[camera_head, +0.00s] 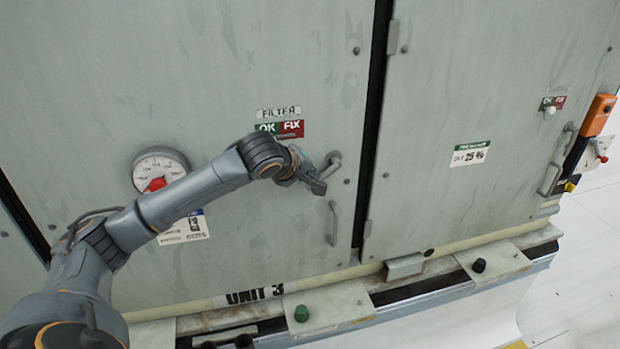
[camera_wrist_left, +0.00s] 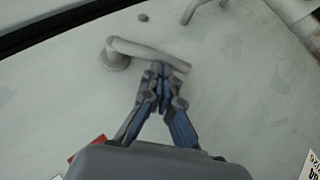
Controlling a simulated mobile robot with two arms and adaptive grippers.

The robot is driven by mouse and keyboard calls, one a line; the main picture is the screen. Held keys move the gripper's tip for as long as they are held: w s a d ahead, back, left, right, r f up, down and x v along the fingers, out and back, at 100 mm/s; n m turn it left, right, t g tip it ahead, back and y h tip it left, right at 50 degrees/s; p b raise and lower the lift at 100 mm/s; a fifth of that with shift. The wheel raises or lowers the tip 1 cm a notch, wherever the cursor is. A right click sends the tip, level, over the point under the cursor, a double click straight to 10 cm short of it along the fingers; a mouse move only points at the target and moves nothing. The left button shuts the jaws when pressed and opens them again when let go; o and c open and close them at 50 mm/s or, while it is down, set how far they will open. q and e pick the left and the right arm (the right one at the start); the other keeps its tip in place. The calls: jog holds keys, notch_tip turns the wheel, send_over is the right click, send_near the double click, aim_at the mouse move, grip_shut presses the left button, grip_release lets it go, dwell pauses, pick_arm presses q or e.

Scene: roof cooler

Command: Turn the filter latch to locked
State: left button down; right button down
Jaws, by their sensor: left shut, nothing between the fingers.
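The filter latch is a grey lever on the panel under the FILTER label; in the head view part of it (camera_head: 332,160) shows just beyond my left gripper (camera_head: 316,184). In the left wrist view the whole lever (camera_wrist_left: 150,51) shows, with its round pivot at the left and its free end pointing right and slightly down. There my left gripper (camera_wrist_left: 163,76) is shut and empty, its fingertips right at the lower side of the lever's free half. I cannot tell whether they touch it. My right gripper is not in view.
A green and red OK/FIX sticker (camera_head: 279,129) sits above the latch. A fixed vertical handle (camera_head: 334,222) stands close below it. A round gauge (camera_head: 160,170) is to the left, near my left arm. A dark door gap (camera_head: 371,130) runs to the right.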

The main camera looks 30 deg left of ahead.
pick_arm(q)
notch_tip(320, 180, down, 6)
jog(key=w+d+n+t+h+b, duration=0.2)
jog(key=t+b, duration=0.5)
jog(key=b, duration=1)
jog(key=shift+w+r+n+t+h, duration=0.3)
jog(key=shift+n+h, duration=0.2)
jog(key=shift+n, duration=0.7)
